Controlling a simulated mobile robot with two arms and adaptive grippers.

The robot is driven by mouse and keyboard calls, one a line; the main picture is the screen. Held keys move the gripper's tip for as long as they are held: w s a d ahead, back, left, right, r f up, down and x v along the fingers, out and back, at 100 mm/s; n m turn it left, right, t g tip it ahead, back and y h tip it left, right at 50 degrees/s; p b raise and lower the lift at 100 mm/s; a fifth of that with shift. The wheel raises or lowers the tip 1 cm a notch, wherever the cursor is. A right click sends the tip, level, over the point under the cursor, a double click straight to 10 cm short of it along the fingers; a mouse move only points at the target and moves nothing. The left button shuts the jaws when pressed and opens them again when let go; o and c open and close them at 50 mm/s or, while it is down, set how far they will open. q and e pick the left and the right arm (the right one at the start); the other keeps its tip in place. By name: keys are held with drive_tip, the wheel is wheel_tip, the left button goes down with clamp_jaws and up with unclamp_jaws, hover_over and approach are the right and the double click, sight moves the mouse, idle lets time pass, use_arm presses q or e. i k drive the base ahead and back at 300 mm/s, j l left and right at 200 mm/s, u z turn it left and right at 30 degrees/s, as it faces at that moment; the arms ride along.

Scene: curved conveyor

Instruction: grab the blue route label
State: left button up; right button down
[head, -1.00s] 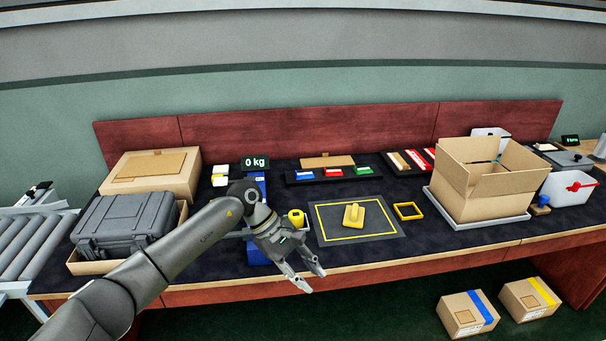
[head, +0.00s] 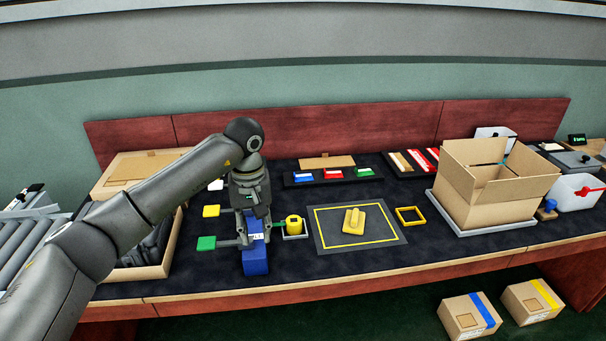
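The blue route label (head: 303,177) appears to be the small blue piece with a white strip in the black tray at the back middle. It lies left of a red and a green one. My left gripper (head: 257,238) points down over a long blue block (head: 256,262) near the table's front, left of and nearer than the label tray. Its fingers look spread, with blue showing between them; whether they touch the block I cannot tell. My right gripper is not in view.
The black label tray (head: 292,183) stands behind a yellow-framed mat (head: 330,240) bearing a yellow handled block (head: 354,220). A yellow cup-like item (head: 293,226) is right of my gripper. An open carton (head: 480,205) stands right. My arm partly covers the left side.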

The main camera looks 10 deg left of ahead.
sight(302, 177)
drive_tip(key=i, duration=1.8)
